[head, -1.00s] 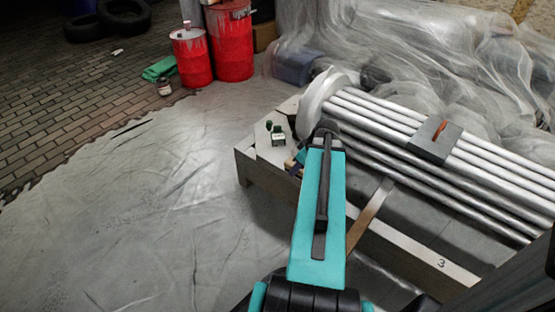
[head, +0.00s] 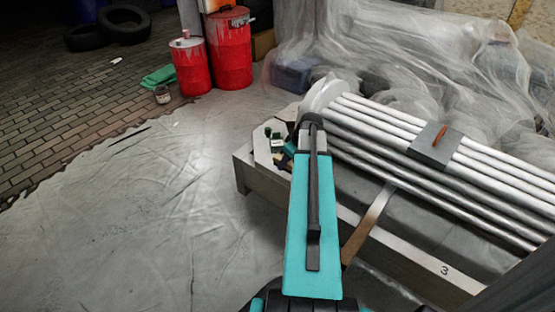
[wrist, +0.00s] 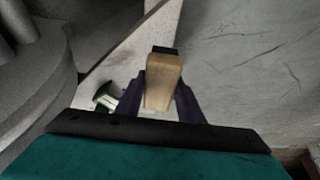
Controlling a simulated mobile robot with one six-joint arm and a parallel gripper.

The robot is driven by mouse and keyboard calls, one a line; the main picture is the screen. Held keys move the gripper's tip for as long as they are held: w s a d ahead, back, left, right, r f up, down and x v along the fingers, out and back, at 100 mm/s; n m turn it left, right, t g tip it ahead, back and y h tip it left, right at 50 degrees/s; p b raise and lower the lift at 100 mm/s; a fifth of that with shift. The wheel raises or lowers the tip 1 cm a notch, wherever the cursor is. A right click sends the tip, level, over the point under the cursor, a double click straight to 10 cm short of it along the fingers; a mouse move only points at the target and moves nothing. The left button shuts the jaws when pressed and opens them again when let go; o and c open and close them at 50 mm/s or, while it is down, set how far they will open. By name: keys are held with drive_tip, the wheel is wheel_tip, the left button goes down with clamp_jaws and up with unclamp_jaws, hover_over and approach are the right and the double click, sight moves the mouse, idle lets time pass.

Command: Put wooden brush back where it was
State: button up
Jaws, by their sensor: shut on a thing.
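The wooden brush (wrist: 163,82) is a pale wooden block with a dark end, seen in the wrist view. My gripper (wrist: 165,108) is shut on it, with one dark finger on each side. The brush is held over or beside the pale beam of a low wooden frame (head: 247,166); the gap below it cannot be told. In the head view my gripper (head: 288,149) is at the frame's left end, partly behind my arm, and the brush cannot be made out there.
A small green-capped bottle (wrist: 105,97) stands on the frame close to my gripper; it also shows in the head view (head: 276,141). Silver pipes (head: 400,120) with a round end disc lie to the right. Red drums (head: 228,50) stand at the back. The sheeted floor at left is clear.

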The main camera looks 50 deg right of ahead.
drive_tip(key=w, duration=0.2)
drive_tip(key=w+d+b, duration=0.1)
drive_tip(key=w, duration=0.1)
drive_tip(key=w+d, duration=0.1)
drive_tip(key=w, duration=0.1)
drive_tip(key=shift+f+b, duration=0.3)
drive_tip(key=shift+w, duration=0.15)
drive_tip(key=shift+w+d+f, duration=0.1)
drive_tip(key=shift+w+d, duration=0.2)
drive_tip(key=shift+w, duration=0.25)
drive_tip(key=shift+f+b, duration=1.1)
drive_tip(key=shift+f, duration=0.6)
drive_tip(key=shift+f, duration=0.1)
drive_tip(key=o, duration=1)
drive_tip(key=p+v, duration=0.4)
drive_tip(key=v, duration=0.8)
drive_tip(key=shift+p, duration=0.3)
drive_tip(key=shift+a, duration=0.1)
